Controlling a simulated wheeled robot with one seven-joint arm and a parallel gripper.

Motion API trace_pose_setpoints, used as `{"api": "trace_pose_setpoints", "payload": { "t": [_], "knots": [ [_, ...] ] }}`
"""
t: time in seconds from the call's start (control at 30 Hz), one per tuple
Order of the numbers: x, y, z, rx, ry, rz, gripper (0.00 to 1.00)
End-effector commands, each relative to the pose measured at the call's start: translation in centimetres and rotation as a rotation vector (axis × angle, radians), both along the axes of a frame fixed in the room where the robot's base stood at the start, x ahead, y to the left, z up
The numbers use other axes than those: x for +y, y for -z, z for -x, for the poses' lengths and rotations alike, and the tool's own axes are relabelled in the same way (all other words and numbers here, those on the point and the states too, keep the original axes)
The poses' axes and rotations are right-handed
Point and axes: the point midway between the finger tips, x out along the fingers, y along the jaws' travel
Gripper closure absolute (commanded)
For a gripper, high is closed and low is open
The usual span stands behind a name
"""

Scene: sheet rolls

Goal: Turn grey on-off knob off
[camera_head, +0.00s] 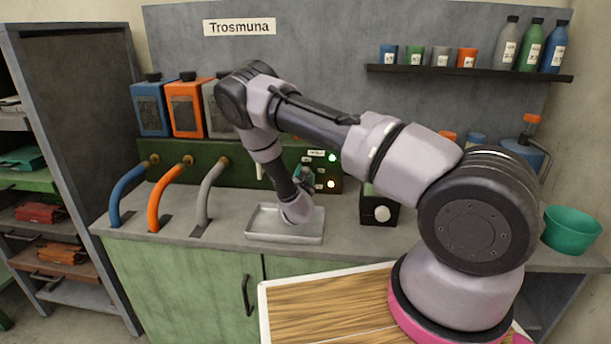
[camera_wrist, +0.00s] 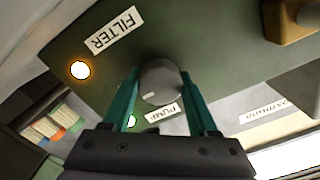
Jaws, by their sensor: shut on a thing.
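In the wrist view the grey round knob (camera_wrist: 160,80) sits on a dark green panel (camera_wrist: 210,50), with a short white mark near its lower left edge. My gripper (camera_wrist: 159,73) has its two teal fingers on either side of the knob and is shut on it. A FILTER label (camera_wrist: 117,30) and a PUMP label (camera_wrist: 161,113) lie near the knob. A warm lamp (camera_wrist: 80,70) by FILTER is lit; a greenish lamp (camera_wrist: 131,121) by PUMP also glows. In the head view my gripper (camera_head: 304,178) is at the panel, and my arm hides the knob.
A metal tray (camera_head: 284,237) lies on the counter below my wrist. Blue, orange and grey pipes (camera_head: 160,200) rise at the left. A dark box with a white knob (camera_head: 381,213) stands right of the tray. A shelf (camera_head: 470,74) with cups and bottles hangs behind.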

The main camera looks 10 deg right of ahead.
Motion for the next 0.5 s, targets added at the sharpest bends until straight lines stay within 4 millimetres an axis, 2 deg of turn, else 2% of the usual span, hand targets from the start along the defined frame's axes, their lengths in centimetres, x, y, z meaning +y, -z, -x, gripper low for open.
{"api": "trace_pose_setpoints", "payload": {
  "t": [0.5],
  "knots": [
    [0.19,0.04,0.04,0.127,-0.002,0.391,0.96]
  ]
}}
